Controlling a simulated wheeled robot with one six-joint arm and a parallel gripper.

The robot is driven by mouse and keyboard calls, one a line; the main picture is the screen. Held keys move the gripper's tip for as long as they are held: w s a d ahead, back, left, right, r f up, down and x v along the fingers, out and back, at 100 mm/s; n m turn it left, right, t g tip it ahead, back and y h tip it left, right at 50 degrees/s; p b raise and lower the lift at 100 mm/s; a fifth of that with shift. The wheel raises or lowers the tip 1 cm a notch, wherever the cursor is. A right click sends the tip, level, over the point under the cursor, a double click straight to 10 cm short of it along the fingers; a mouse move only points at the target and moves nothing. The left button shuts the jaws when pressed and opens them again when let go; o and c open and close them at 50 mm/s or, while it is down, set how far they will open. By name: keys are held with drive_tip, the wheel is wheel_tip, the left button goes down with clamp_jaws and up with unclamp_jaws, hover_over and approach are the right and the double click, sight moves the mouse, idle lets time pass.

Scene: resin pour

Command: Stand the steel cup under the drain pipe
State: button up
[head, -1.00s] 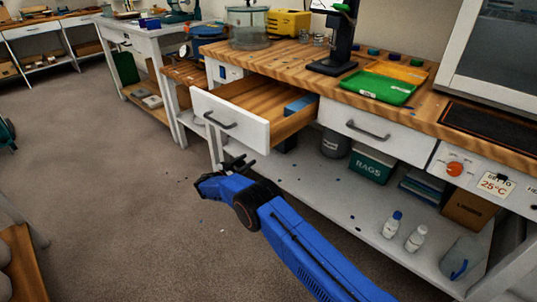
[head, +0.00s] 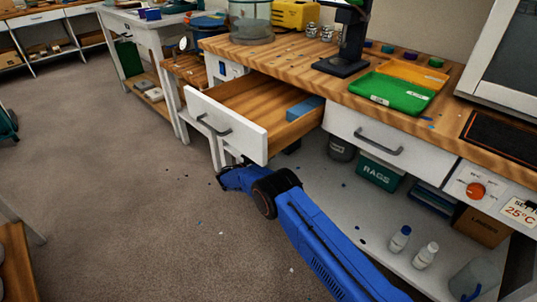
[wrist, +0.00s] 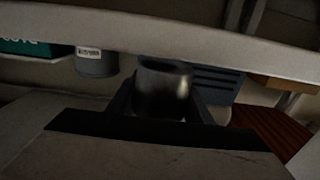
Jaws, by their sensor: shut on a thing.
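The steel cup (wrist: 163,92) is a dark, shiny cylinder in the middle of the wrist view. It stands roughly upright between the two dark fingers of my gripper (wrist: 160,104), which is shut on it. In the head view my gripper (head: 224,172) is low in front of the bench, just below the open drawer's front. Its fingers are hard to make out there, and I cannot pick out the cup. I cannot make out the drain pipe in either view.
The open drawer (head: 228,127) juts out above my gripper. On the lower shelf (head: 345,212) stand a grey can (head: 341,148), the teal rags box (head: 380,172) and two white bottles (head: 400,238), (head: 426,255). The carpet (head: 120,215) at left is clear.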

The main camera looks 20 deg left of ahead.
drive_tip(key=shift+w+d+f, duration=0.1)
drive_tip(key=shift+d+f, duration=0.05)
drive_tip(key=shift+f, duration=0.25)
drive_tip(key=shift+f, duration=0.1)
drive_tip(key=o, duration=1.1)
drive_tip(key=shift+s+a, duration=0.2)
drive_tip(key=shift+s, duration=0.05)
drive_tip(key=v, duration=1.1)
drive_tip(key=shift+s, duration=0.3)
